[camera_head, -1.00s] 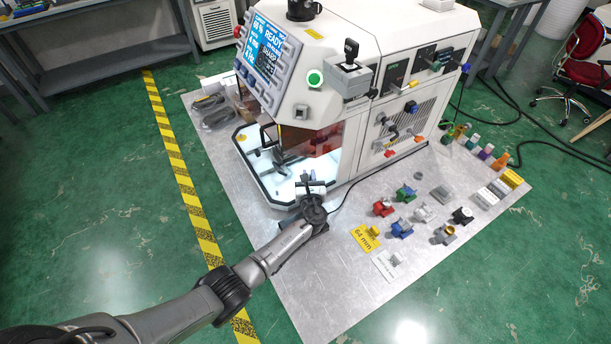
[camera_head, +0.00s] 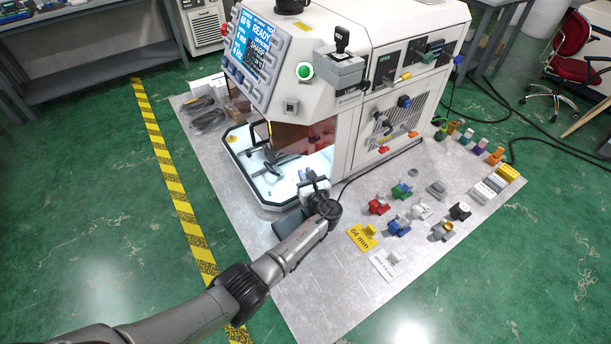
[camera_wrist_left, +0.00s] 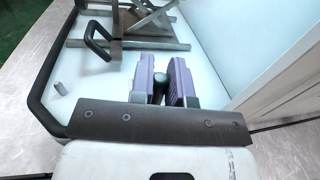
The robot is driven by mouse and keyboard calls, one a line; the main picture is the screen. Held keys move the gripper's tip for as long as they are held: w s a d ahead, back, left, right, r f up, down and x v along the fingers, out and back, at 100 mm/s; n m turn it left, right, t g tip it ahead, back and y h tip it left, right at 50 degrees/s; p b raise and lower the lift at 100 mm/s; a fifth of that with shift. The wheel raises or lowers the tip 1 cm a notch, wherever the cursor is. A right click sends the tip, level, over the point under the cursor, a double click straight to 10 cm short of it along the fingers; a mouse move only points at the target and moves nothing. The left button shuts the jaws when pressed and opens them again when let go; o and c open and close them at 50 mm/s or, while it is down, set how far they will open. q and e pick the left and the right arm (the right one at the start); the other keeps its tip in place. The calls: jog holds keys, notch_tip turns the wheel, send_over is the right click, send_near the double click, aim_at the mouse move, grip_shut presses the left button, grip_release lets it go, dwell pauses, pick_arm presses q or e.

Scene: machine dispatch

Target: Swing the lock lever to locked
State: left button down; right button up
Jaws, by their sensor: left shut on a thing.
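My left gripper (camera_head: 311,180) is at the front of the machine's lit bay, low over the right part of the tray. In the left wrist view its two purple fingers (camera_wrist_left: 161,80) are closed on a dark round knob (camera_wrist_left: 158,88). This knob looks like the end of the lock lever; the rest of the lever is hidden by the fingers and the wrist. The lit white tray (camera_wrist_left: 105,85) has a black rim, and a black loop handle (camera_wrist_left: 97,42) stands beyond the fingers to the left. My right gripper is not in view.
The white machine (camera_head: 335,110) rises behind the gripper, with an amber guard (camera_head: 300,138) above the bay. Colored parts, including a red one (camera_head: 378,207), stand on the metal floor plate to the right. A yellow 64 mm card (camera_head: 361,238) lies near my arm.

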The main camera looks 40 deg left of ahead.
pick_arm(q)
jog(key=c, duration=1.1)
grip_release()
jog(key=p+v, duration=0.2)
jog(key=v, duration=1.1)
jog(key=shift+s+d, duration=0.2)
jog(key=shift+d, duration=0.15)
